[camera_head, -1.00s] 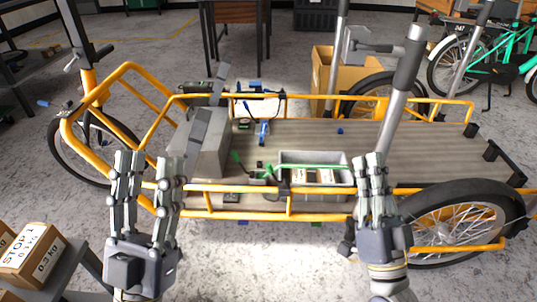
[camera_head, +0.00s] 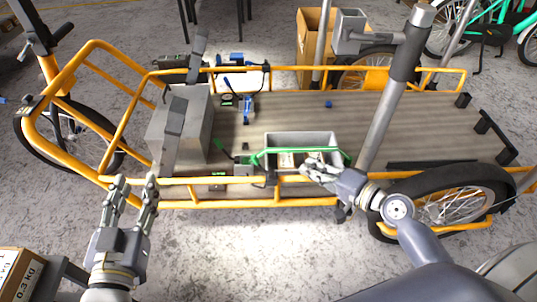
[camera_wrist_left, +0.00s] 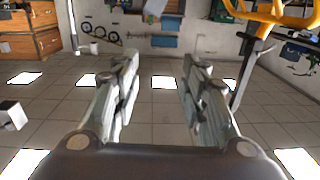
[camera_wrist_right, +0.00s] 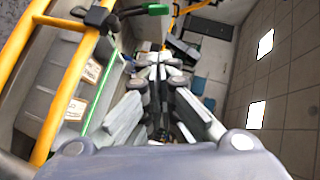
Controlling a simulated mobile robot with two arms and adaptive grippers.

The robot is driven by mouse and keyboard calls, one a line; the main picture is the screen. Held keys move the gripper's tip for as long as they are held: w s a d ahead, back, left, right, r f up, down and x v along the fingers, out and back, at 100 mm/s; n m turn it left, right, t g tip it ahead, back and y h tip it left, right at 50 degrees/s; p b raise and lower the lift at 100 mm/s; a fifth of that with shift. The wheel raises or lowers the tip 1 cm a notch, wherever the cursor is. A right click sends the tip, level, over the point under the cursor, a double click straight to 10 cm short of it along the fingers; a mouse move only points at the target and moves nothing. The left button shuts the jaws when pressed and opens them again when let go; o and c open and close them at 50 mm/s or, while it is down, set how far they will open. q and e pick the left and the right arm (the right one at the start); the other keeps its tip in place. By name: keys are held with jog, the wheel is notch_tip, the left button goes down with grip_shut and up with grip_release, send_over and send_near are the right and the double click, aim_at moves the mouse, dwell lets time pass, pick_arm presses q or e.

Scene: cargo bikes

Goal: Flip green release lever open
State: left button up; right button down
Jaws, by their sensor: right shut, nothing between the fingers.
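A green-tipped lever (camera_head: 221,146) stands tilted on a small grey block at the near side of the bike's cargo deck, left of a grey bin (camera_head: 300,138). In the right wrist view its green grip (camera_wrist_right: 155,9) shows at the top on a dark arm. A thin green bar (camera_head: 310,150) runs along the bin's near side. My right gripper (camera_head: 308,168) is shut and empty at the bin's near edge, right of the lever and apart from it. My left gripper (camera_head: 134,182) is open and empty in front of the yellow frame, left of the lever.
The yellow side rail (camera_head: 215,180) runs along the deck's near edge. A grey box (camera_head: 180,130) and blue-handled clamp (camera_head: 247,105) stand on the deck left of the bin. A grey post (camera_head: 390,95) rises at the right. The deck's right half (camera_head: 430,130) is mostly clear.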

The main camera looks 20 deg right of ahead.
jog(key=shift+w, duration=0.1)
jog(key=b, duration=0.2)
send_over(271, 173)
jog(key=f, duration=0.3)
jog(key=shift+d+f, duration=0.3)
pick_arm(q)
notch_tip(271, 173, up, 9)
jog(key=s+t+h, duration=0.1)
jog(key=t+h, duration=0.1)
jog(key=t, duration=0.2)
jog(key=shift+s+d+t, duration=0.2)
jog(key=shift+d+t, duration=0.2)
jog(key=shift+d, duration=0.05)
pick_arm(e)
jog(key=shift+a+f, duration=0.15)
jog(key=shift+a, duration=0.15)
pick_arm(q)
jog(key=shift+f, duration=0.15)
